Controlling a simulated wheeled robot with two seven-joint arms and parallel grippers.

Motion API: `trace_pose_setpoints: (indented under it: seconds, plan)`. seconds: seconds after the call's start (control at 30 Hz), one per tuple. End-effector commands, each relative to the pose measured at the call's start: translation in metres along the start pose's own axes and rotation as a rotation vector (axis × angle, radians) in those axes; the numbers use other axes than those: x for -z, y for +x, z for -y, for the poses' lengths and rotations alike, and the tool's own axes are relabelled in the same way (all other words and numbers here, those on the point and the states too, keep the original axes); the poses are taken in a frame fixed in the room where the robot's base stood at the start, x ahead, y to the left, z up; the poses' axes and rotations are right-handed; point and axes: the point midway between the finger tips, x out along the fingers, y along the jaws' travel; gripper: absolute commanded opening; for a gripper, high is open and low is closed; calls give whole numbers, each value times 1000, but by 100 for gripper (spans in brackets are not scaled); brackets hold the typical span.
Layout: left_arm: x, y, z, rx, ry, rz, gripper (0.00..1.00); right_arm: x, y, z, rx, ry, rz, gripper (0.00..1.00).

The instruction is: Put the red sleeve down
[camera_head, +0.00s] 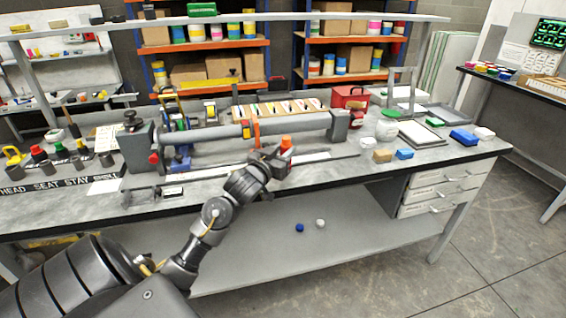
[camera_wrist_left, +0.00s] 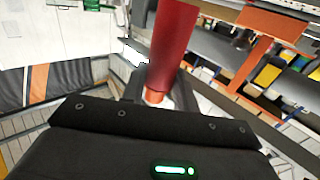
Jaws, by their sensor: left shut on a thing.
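The red sleeve (camera_wrist_left: 172,45) stands out from between the jaws of my left gripper in the left wrist view, with a paler orange end low down near the jaws. In the head view only a small orange-red part of it (camera_head: 286,143) shows above my left gripper (camera_head: 280,160). The gripper is shut on it, in front of the long grey tube (camera_head: 220,133) and above the workbench (camera_head: 330,180). The fingertips are mostly hidden. My right gripper is not in view.
The grey tube runs along the bench between dark end supports, with an orange band (camera_head: 256,134) close behind my gripper. Several colour-topped holders (camera_head: 60,150) stand at the left above a lettered strip.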

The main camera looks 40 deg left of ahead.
Motion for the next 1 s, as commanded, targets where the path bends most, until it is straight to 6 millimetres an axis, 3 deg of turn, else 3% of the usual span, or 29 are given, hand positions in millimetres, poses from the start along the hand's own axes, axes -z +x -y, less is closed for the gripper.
trace_pose_setpoints:
  seconds: [0.23, 0.5, 0.9, 0.93, 1.0]
  plan:
    - [-6, 5, 2, 1, 0, -2, 6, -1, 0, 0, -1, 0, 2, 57]
    - [-38, 8, 4, 2, -1, 0, 6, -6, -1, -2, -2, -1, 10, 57]
    - [-43, 8, 4, 1, 1, -2, 6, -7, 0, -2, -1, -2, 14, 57]
    - [-43, 8, 4, 1, 2, -2, 32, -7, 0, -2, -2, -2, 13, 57]
    - [-43, 8, 4, 1, 2, -2, 42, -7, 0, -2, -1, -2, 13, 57]
